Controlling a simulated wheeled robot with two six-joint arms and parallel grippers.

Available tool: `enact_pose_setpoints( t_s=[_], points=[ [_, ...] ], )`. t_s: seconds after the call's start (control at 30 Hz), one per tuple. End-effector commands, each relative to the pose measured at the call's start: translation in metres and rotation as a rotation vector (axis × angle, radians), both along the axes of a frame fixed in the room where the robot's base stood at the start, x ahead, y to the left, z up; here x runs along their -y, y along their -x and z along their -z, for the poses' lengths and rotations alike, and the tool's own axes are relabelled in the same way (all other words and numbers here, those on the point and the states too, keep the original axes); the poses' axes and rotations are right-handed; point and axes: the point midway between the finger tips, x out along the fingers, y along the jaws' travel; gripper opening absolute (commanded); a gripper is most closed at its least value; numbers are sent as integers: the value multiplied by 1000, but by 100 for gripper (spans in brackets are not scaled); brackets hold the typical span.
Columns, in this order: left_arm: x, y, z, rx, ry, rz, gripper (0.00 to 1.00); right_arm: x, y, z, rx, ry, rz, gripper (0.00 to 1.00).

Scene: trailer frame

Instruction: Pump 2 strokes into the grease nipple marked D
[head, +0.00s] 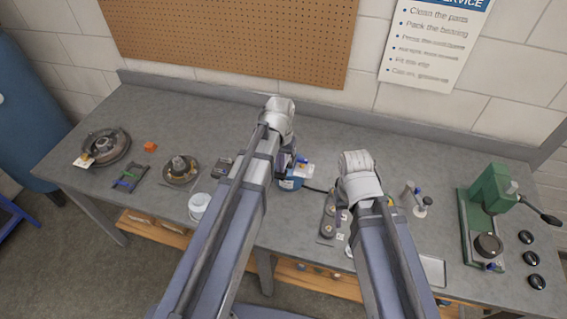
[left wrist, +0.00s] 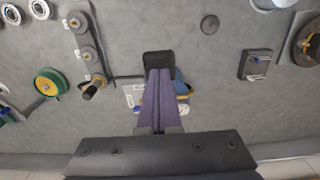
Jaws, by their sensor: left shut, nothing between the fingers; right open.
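My left gripper (left wrist: 158,74) is shut and empty; its tips meet over a black pad (left wrist: 158,60). In the head view, this gripper (head: 286,162) points down above a blue round pump body (head: 289,184), which its fingers mostly hide in the left wrist view. I cannot tell whether they touch. A dark hose (left wrist: 127,77) runs from there to a brass-ended coupler (left wrist: 91,89) at one end of a dark block with several round fittings (left wrist: 84,45); it also shows in the head view (head: 327,222). Its small labels are unreadable. My right gripper is hidden behind its arm.
A green and yellow round part (left wrist: 50,82) lies beside the block. A green press (head: 492,190) stands at the right, a round hub (head: 105,148) at the far left. A white cup (head: 199,203) and a flanged part (head: 180,170) stand left of my left arm. The back strip is clear.

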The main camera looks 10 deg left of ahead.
Motion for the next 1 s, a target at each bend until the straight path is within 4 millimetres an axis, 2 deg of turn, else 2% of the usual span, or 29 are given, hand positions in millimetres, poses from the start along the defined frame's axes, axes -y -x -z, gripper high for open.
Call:
enact_pose_setpoints(
  t_s=[0.13,0.63,1.0],
  points=[
    [0,3,11,0,0,0,0,0,0,11,0,0,0,50],
    [0,3,14,0,0,0,0,0,0,14,0,0,0,50],
    [0,6,34,0,0,0,0,0,0,34,0,0,0,50]
  ],
)
